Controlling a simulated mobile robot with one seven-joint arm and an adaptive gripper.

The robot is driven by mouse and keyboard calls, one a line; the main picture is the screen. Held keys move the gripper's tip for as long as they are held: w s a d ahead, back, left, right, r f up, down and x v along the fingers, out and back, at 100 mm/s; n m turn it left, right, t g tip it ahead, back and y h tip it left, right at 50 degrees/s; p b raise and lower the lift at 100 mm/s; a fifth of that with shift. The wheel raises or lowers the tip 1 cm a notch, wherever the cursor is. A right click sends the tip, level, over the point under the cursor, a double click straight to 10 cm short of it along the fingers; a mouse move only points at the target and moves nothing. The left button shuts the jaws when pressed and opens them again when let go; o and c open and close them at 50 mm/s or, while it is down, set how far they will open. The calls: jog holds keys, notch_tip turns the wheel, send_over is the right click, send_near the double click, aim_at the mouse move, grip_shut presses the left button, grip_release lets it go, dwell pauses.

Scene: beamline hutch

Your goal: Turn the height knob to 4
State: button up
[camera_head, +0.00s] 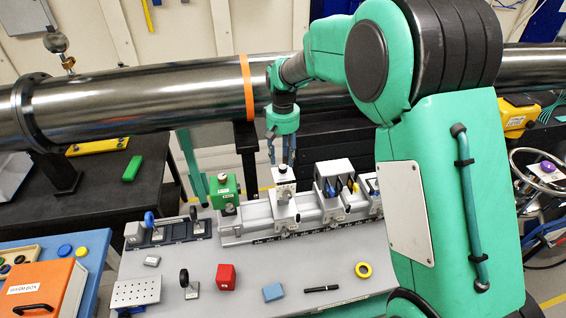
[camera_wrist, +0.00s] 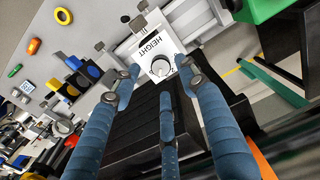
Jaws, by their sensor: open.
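The white stage block (camera_wrist: 148,42) carries the word HEIGHT and a round pale height knob (camera_wrist: 160,67) in the wrist view. Marks around the knob are too small to read, so its setting cannot be told. In the head view the stage block (camera_head: 285,210) stands on the rail, and its knob face is not clear. My gripper (camera_wrist: 160,79) is open, with blue fingers spread around the knob's position in the wrist view, and nothing is held. In the head view my gripper (camera_head: 281,160) points down just above the block; contact cannot be told.
A green block (camera_head: 224,196) stands close left of the stage, and other optics mounts (camera_head: 335,190) stand to its right on the rail (camera_head: 320,222). A long steel pipe (camera_head: 170,95) runs behind.

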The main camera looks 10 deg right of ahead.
aim_at(284, 169)
notch_tip(284, 169, up, 8)
jog(key=shift+f, duration=0.15)
dwell(0.4)
jog(key=s+d+r+t+b, duration=0.1)
jog(key=s+d+r+b, duration=0.15)
jog(key=s, duration=0.75)
jog(key=s+d+r+t+b, duration=0.1)
jog(key=s+r+t+b, duration=0.2)
jog(key=s, duration=0.7)
jog(key=s+f+b, duration=0.2)
jog(key=s+f, duration=0.1)
jog(key=s, duration=0.6)
jog(key=s+d+f+m+t+b, duration=0.1)
jog(key=s+f+b, duration=0.1)
jog(key=s, duration=0.8)
jog(key=shift+s+d+f+t+b, duration=0.25)
jog(key=shift+s+f+t+b, duration=0.05)
jog(key=shift+f+b, duration=0.15)
